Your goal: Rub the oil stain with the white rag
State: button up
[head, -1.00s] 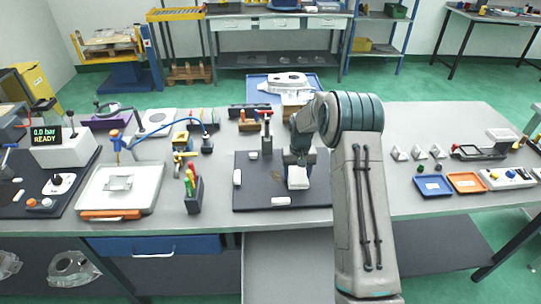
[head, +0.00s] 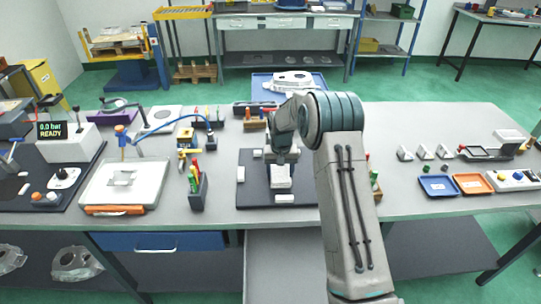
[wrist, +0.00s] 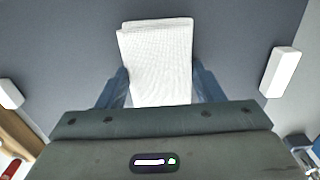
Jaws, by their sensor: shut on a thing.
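The white rag (wrist: 158,50) is a folded, textured cloth pad. My gripper (wrist: 161,86) is shut on it, with one blue finger on each side in the wrist view. In the head view the rag (head: 281,180) is low over the dark grey plate (head: 256,188), near its front middle. I cannot tell whether it touches the plate. No oil stain shows in either view. It may be hidden under the rag, my gripper or my arm.
Small white blocks stand on the plate, at its left (head: 240,174) and front edge (head: 284,198). A pen holder (head: 198,191) stands left of the plate. A blue tray (head: 437,186) and an orange tray (head: 472,184) lie at the right.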

jog(key=shift+a, duration=1.25)
jog(key=shift+w+a+r, duration=0.1)
jog(key=shift+a+r, duration=0.05)
jog(key=shift+r, duration=1.05)
jog(key=shift+r+p, duration=0.6)
jog(key=shift+r, duration=0.1)
jog(key=shift+r+p, duration=1)
jog(key=shift+r, duration=1.2)
jog(key=shift+f, duration=0.1)
